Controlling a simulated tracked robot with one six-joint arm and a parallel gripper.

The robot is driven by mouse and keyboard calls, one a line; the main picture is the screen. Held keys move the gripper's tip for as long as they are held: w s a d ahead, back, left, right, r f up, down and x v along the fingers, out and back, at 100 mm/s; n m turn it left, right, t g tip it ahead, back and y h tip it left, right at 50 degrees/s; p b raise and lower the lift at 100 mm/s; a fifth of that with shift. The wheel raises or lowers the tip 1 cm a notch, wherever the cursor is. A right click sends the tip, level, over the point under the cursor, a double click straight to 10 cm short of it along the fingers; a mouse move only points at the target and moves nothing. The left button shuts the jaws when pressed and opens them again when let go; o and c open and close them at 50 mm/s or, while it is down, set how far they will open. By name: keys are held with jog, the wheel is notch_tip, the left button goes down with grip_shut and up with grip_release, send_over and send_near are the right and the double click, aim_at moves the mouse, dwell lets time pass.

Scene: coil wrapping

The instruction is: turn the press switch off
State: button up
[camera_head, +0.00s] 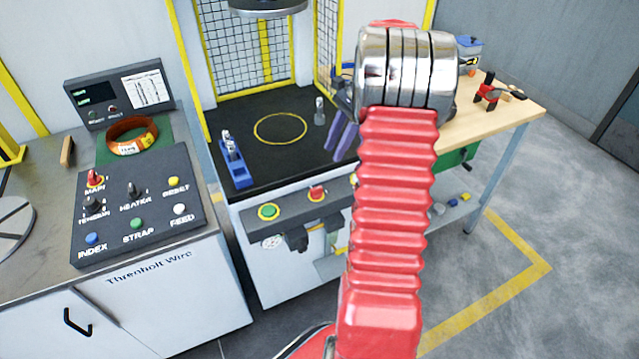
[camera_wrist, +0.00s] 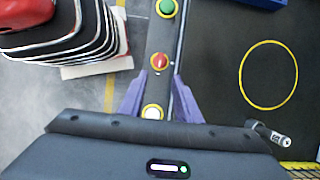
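The press front panel (camera_head: 292,201) carries a red knob switch (camera_head: 317,192) and a green button (camera_head: 268,211). In the wrist view the red knob (camera_wrist: 159,62) sits on a yellow base, with the green button (camera_wrist: 166,8) above it and a white button (camera_wrist: 152,112) below it. My gripper (camera_wrist: 159,77) is open with purple fingers apart and nothing between them. Its fingertips lie just below the red knob in that view; their height above the panel is unclear. In the head view the purple gripper (camera_head: 344,135) is partly hidden behind my red arm.
The black press bed (camera_head: 283,160) has a yellow ring, a blue fixture (camera_head: 236,170) and a small metal post (camera_head: 319,112). Yellow-framed mesh (camera_head: 245,55) closes its back. A wire console (camera_head: 137,205) stands left. A wooden workbench (camera_head: 510,108) stands right.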

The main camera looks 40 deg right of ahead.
aim_at(317, 188)
jog(key=x, duration=1.3)
jog(key=shift+f, duration=0.35)
grip_shut()
jog(key=shift+s+d, duration=0.15)
